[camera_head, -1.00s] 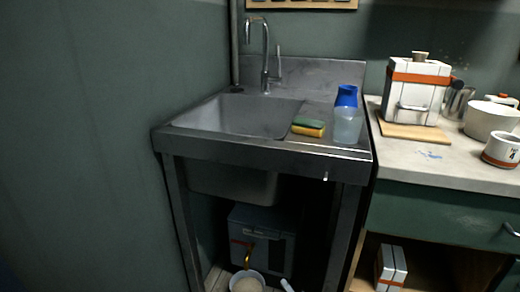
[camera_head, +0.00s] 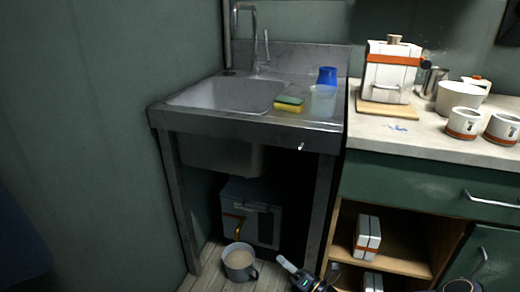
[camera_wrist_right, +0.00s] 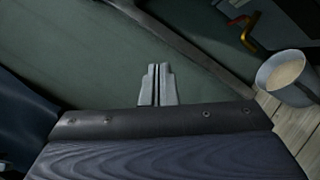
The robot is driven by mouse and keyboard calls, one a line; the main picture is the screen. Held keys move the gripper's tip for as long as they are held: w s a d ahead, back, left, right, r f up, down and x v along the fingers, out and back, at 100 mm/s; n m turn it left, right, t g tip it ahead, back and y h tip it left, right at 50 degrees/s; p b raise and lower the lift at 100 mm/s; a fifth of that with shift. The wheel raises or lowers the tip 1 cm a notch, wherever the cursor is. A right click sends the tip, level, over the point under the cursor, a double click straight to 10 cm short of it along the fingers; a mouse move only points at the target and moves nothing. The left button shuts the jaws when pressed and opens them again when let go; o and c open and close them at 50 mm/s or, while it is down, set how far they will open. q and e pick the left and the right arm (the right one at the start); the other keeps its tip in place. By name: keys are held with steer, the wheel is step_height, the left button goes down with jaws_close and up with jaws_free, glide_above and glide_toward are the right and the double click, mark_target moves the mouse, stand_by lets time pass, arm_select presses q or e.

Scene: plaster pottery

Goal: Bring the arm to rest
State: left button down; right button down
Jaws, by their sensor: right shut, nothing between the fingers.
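My right gripper (camera_head: 287,264) shows at the bottom of the head view, with pale fingertips and a dark wrist behind them. It points toward the space under the sink. In the right wrist view its two grey fingers (camera_wrist_right: 157,86) are pressed together with nothing between them. It touches nothing that I can see. My left gripper is not in view.
A grey bucket (camera_head: 239,262) with beige contents stands on the plank floor, left of the gripper. Behind it is a grey box (camera_head: 251,211) under the metal sink (camera_head: 240,122). The green cabinet (camera_head: 420,190) with an open shelf stands to the right.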

steer(key=s+r+n+g+h, duration=0.2)
steer(key=s+r+n+g, duration=1.2)
steer(key=n, duration=0.9)
steer(key=s+d+r+n+t+h, duration=0.35)
steer(key=s+d+n, duration=0.25)
steer(key=s, duration=0.4)
steer(key=s+d+r+n+t+h, duration=0.3)
steer(key=s+d+n+h, duration=0.3)
steer(key=s, duration=0.3)
step_height(320, 180, up, 32)
steer(key=p, duration=3.1)
steer(key=shift+s+d+n+p, duration=0.15)
steer(key=shift+d+n+p, duration=0.15)
steer(key=shift+d+p, duration=0.1)
